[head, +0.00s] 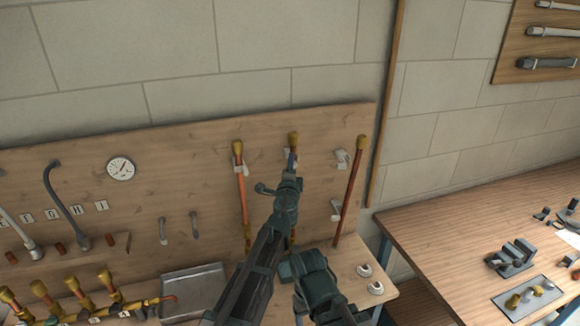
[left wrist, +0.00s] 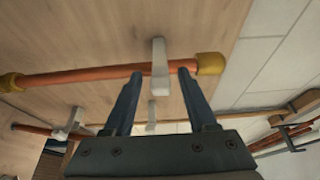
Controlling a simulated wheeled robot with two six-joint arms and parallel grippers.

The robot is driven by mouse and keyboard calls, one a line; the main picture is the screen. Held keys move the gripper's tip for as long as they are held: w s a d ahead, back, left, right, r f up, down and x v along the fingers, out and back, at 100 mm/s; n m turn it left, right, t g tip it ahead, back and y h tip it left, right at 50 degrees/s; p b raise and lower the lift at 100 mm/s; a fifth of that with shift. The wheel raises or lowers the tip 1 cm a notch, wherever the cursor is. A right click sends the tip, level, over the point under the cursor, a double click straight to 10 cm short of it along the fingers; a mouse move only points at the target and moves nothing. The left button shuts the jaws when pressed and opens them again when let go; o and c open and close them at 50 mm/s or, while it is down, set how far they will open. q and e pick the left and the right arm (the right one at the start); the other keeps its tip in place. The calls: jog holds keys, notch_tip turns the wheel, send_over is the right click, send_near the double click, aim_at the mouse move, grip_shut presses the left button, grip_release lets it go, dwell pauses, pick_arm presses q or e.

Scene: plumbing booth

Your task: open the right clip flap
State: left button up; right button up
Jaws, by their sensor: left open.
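Three upright copper pipes stand on the wooden board: a left pipe (head: 242,195), a middle pipe (head: 293,140) and a right pipe (head: 351,190). The right pipe has a pale upper clip (head: 342,157) and lower clip (head: 336,208); in the left wrist view they lie beyond the near pipe, at upper clip (left wrist: 152,114) and lower clip (left wrist: 73,122). My left gripper (head: 292,157) is at the top of the middle pipe. In the left wrist view its open fingers (left wrist: 160,85) straddle a pale clip flap (left wrist: 159,66) across the near pipe (left wrist: 90,76). Contact is unclear.
A gauge (head: 121,168) and grey bent pipes (head: 68,205) are on the board's left. A metal tray (head: 192,290) and yellow-capped fittings (head: 75,290) are below. A workbench (head: 450,215) stands at right. The wall above the board is clear.

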pick_arm(q)
grip_shut()
dwell(0.3)
jog(key=m+h, duration=0.1)
jog(key=a+h, duration=0.1)
jog(key=shift+m+h, duration=0.4)
jog(key=shift+a+m+g+h, duration=0.2)
jog(key=shift+m+g+h, duration=0.9)
jog(key=shift+h, duration=0.8)
grip_release()
jog(key=shift+s, duration=0.15)
